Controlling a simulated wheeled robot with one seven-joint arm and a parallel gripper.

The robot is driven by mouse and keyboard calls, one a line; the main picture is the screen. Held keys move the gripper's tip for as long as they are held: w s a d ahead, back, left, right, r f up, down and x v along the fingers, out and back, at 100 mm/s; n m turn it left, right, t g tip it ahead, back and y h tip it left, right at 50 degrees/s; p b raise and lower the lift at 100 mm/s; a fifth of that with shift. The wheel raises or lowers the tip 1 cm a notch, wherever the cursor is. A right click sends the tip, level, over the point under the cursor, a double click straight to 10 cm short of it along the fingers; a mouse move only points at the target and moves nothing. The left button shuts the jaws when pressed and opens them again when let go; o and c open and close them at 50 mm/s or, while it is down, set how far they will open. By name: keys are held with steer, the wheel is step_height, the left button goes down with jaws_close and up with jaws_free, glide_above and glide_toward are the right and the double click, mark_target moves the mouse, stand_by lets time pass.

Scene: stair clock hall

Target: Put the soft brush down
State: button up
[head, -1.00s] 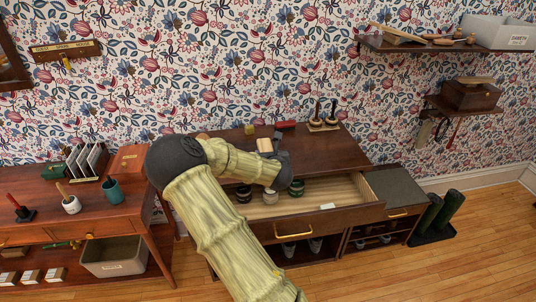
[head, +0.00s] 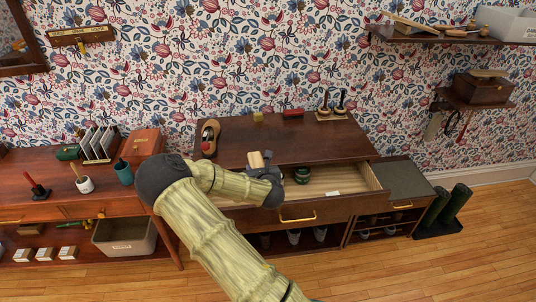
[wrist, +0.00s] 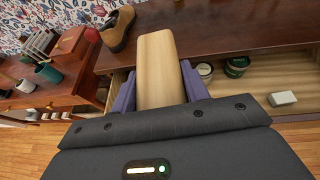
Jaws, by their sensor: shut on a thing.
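My gripper (head: 264,166) is shut on the soft brush (wrist: 157,70), a pale wooden block between the two purple fingers in the wrist view. Its bristles are hidden. In the head view the brush (head: 256,160) shows above the open drawer, near the front edge of the dark cabinet top (head: 265,142). It appears held in the air, apart from the top. The drawer (head: 335,205) is pulled out, with a green-black tin (head: 302,175) and a pale block (head: 332,193) in it. The wrist view shows two tins (wrist: 236,67). My arm hides the drawer's left part.
A brown shoe (head: 209,139) stands at the cabinet top's left end. A small yellow block (head: 258,117), a red-topped brush (head: 293,113) and a stand with two dark-handled tools (head: 331,114) line the back. The middle of the top is clear.

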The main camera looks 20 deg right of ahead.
steer(key=s+a+f+n+y, duration=0.2)
steer(key=s+a+f+y, duration=0.1)
steer(key=s+a+f, duration=0.75)
step_height(320, 180, down, 11)
steer(key=w+b, duration=0.1)
steer(key=b, duration=0.9)
steer(key=shift+w, duration=0.35)
steer(key=shift+a+f, duration=0.1)
steer(key=shift+a, duration=0.1)
